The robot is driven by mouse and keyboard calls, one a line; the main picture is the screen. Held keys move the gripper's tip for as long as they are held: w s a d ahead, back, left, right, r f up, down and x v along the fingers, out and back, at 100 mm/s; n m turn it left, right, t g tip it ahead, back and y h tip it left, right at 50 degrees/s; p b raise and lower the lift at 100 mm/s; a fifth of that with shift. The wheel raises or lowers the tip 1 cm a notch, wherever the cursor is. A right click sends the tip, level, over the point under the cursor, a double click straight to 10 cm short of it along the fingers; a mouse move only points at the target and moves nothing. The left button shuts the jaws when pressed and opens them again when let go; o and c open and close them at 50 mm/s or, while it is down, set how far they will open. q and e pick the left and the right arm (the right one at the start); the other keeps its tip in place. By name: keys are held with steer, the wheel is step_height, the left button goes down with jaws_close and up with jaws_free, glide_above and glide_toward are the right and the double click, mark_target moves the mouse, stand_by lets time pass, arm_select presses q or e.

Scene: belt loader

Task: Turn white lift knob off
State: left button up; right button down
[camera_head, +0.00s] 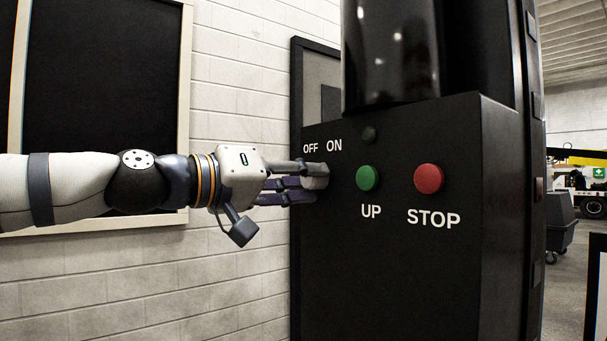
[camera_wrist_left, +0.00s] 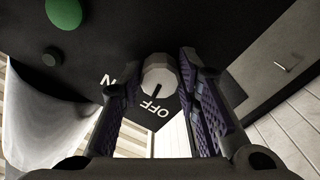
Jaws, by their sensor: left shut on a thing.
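The white lift knob (camera_head: 317,177) sits on the front of the black control box (camera_head: 400,280), below the OFF and ON labels. My left gripper (camera_head: 304,183) reaches it from the left and is shut on it. In the left wrist view the round pale knob (camera_wrist_left: 158,74) lies between the tips of the two dark fingers (camera_wrist_left: 160,88). A dark line on the knob's face points towards the OFF label (camera_wrist_left: 155,109). Part of the knob is hidden by the fingers in the head view. My right gripper is not in view.
A green UP button (camera_head: 368,178) and a red STOP button (camera_head: 429,179) stand right of the knob. A small dark green light (camera_head: 369,135) is above UP. A white brick wall (camera_head: 240,85) stands behind my left arm, with a dark framed board (camera_head: 100,75).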

arm_select(q)
steer(key=shift+n, duration=1.6)
steer(key=o, duration=1.2)
steer(key=shift+c, duration=0.2)
steer(key=v, duration=1.2)
